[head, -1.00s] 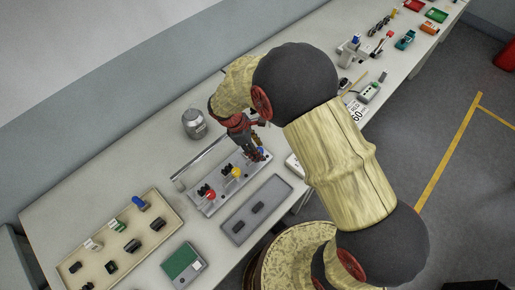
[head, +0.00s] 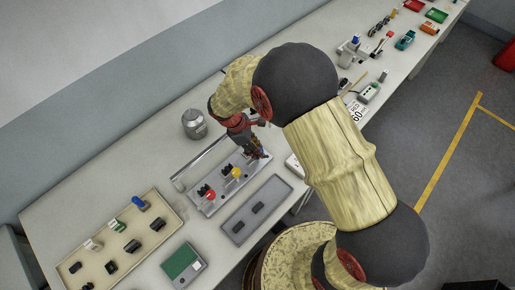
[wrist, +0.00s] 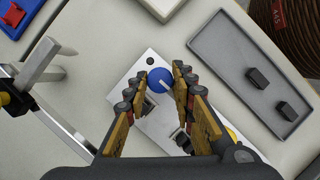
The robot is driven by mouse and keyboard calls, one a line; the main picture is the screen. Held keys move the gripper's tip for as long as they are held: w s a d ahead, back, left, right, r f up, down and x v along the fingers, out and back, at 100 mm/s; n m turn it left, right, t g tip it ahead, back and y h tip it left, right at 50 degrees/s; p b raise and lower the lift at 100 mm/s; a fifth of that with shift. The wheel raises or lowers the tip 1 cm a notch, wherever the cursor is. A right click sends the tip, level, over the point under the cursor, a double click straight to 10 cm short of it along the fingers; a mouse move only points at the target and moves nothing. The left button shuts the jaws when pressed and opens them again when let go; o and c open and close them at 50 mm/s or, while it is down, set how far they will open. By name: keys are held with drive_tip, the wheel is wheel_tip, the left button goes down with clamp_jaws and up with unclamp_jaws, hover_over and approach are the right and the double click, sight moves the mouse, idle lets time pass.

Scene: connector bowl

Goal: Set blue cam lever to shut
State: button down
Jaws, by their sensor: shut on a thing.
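The blue cam lever (wrist: 159,79) shows in the wrist view as a round blue knob with a pale mark, on the light metal plate (wrist: 151,58). My gripper (wrist: 161,74) is over the plate with its fingers on either side of the blue knob, shut on it. In the head view my gripper (head: 257,152) is at the far right end of the plate (head: 206,210) and hides the blue lever. A yellow knob (head: 236,173) and a red knob (head: 210,195) sit farther along the same plate, each beside black parts.
A grey tray (head: 235,225) with two dark blocks lies in front of the plate. A metal rail (head: 200,160) runs behind it, and a silver canister (head: 194,124) stands farther back. A beige tray (head: 97,229) of connectors is at the left.

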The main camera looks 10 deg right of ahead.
drive_tip(key=m, duration=0.2)
drive_tip(key=m+g+p, duration=0.1)
drive_tip(key=m, duration=0.1)
drive_tip(key=shift+w+d+m+g+y, duration=0.1)
drive_tip(key=shift+w+m+g+y, duration=0.05)
drive_tip(key=shift+m+g+y, duration=0.2)
drive_tip(key=m+g+y+p, duration=0.1)
drive_tip(key=m, duration=0.3)
drive_tip(key=shift+w+d+m, duration=0.1)
drive_tip(key=shift+m, duration=0.15)
drive_tip(key=m+y, duration=0.1)
drive_tip(key=m, duration=0.1)
drive_tip(key=m+g+y+p, duration=0.1)
drive_tip(key=m, duration=0.1)
drive_tip(key=shift+d+m, duration=0.1)
drive_tip(key=shift+m, duration=0.2)
drive_tip(key=shift+d+m+y+p, duration=0.1)
drive_tip(key=shift+m+y+p, duration=0.5)
drive_tip(key=shift+m, duration=1.5)
drive_tip(key=shift+y, duration=0.25)
drive_tip(key=c, duration=1.5)
unclamp_jaws()
